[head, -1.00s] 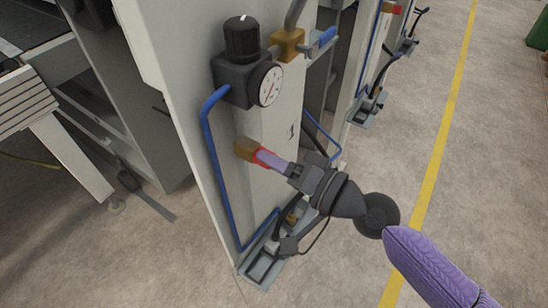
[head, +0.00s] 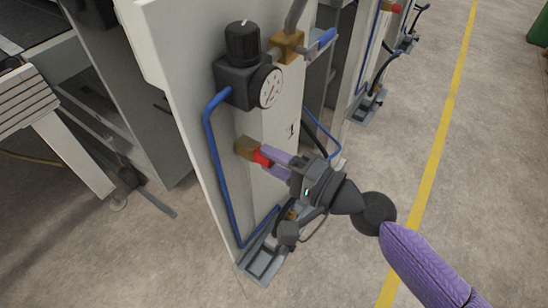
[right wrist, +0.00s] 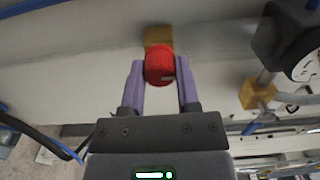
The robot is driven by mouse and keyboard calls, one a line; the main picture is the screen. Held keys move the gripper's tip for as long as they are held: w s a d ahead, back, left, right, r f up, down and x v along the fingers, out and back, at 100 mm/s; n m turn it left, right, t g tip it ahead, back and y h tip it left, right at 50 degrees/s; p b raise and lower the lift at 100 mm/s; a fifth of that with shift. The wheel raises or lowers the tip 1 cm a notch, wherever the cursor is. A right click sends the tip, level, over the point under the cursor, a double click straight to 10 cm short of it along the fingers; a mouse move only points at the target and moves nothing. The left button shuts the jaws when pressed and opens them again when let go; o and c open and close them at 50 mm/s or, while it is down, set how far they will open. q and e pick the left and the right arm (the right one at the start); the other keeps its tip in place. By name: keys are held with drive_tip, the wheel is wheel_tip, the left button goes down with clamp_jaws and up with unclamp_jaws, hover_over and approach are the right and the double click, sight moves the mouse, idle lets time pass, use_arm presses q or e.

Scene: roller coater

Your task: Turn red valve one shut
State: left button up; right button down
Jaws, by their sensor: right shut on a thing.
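Red valve one has a red handle (head: 263,157) on a brass body (head: 245,148), low on the front of the pale machine panel, beside a black "1" mark (head: 291,130). My right gripper (head: 272,161) reaches it from the lower right in the head view. Its purple fingers are shut on the red handle. In the right wrist view the handle (right wrist: 160,68) sits between the two fingertips, with the brass body (right wrist: 158,38) behind it. The handle's exact angle is partly hidden by the fingers. My left gripper is not in view.
A black regulator knob (head: 242,43) and a dial gauge (head: 270,87) are above the valve. A blue pipe (head: 213,150) runs down to its left. A blue-handled brass valve (head: 288,46) is higher up. The floor right of the panel is open, with a yellow line (head: 436,150).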

idle(0.3)
drive_tip(key=shift+c, duration=1.6)
unclamp_jaws()
drive_tip(key=shift+d, duration=0.1)
drive_tip(key=shift+s+d+f, duration=0.15)
drive_tip(key=shift+s+d, duration=0.1)
drive_tip(key=shift+d, duration=0.05)
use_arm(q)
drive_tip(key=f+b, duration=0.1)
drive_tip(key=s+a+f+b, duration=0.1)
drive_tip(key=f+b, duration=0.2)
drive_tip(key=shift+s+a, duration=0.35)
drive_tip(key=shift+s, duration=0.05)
use_arm(e)
drive_tip(key=v, duration=0.9)
